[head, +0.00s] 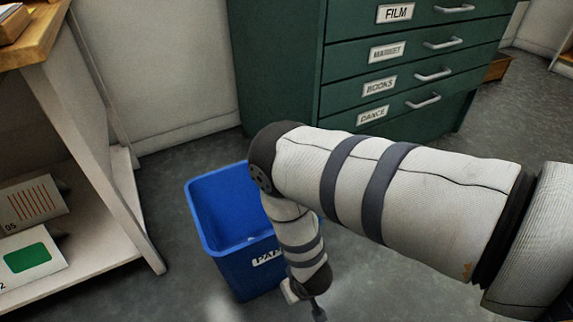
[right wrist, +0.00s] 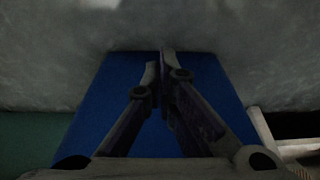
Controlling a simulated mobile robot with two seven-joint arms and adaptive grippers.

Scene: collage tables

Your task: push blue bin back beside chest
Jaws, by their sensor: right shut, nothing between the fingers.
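The blue bin (head: 240,285) stands upright on the floor, in front of the green chest (head: 280,85) and right of the white shelf unit. Its label is partly hidden by my right arm, which crosses over its right side. My right gripper (head: 318,310) points down at the bin's front right, near the bottom edge of the head view. In the dim right wrist view, the blue bin (right wrist: 215,90) fills the middle behind my right gripper's shut, empty fingers (right wrist: 160,65). I cannot tell whether they touch it. My left gripper is not in view.
A white shelf unit (head: 110,160) with a wooden top (head: 30,45) stands at the left, holding cards on its lower shelf. Grey floor (head: 165,190) shows between it and the bin. A pale wall (head: 160,70) is behind. The chest has several labelled drawers with handles.

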